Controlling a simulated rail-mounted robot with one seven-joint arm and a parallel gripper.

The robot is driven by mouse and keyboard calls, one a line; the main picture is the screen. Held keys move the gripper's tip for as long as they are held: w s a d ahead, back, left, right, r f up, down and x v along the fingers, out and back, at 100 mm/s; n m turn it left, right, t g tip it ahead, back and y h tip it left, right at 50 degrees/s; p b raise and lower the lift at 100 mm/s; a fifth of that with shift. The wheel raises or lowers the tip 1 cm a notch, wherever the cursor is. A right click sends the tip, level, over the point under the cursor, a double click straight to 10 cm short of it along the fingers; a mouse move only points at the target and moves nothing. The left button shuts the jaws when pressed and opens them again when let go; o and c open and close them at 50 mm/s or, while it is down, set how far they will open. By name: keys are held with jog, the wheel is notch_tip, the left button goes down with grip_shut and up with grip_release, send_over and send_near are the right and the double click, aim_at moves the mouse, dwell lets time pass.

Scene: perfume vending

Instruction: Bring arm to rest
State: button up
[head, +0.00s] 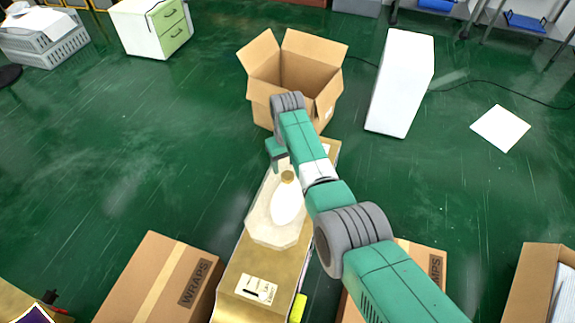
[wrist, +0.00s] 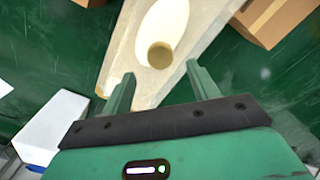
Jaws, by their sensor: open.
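My arm extends over a narrow gold counter (head: 248,268) in the head view. My gripper (wrist: 161,70) is open and empty, its two fingers apart above the cream tray (head: 262,212). A white bottle (head: 287,208) with a gold cap (head: 287,176) stands on this tray. The wrist view also shows the bottle (wrist: 165,22) and its cap (wrist: 160,54) just beyond the fingertips, with neither finger seen touching it. In the head view my gripper (head: 277,160) is partly hidden by my own arm.
An open cardboard box (head: 275,95) stands past the counter's far end. A white upright block (head: 400,85) is to its right. Closed cartons (head: 155,285) flank the near end. A white drawer cabinet (head: 145,30) stands at the back left. Green floor is free at left.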

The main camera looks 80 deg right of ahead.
notch_tip(320, 180, up, 3)
jog(key=shift+f+p, duration=0.15)
jog(key=shift+p, duration=0.2)
dwell(0.3)
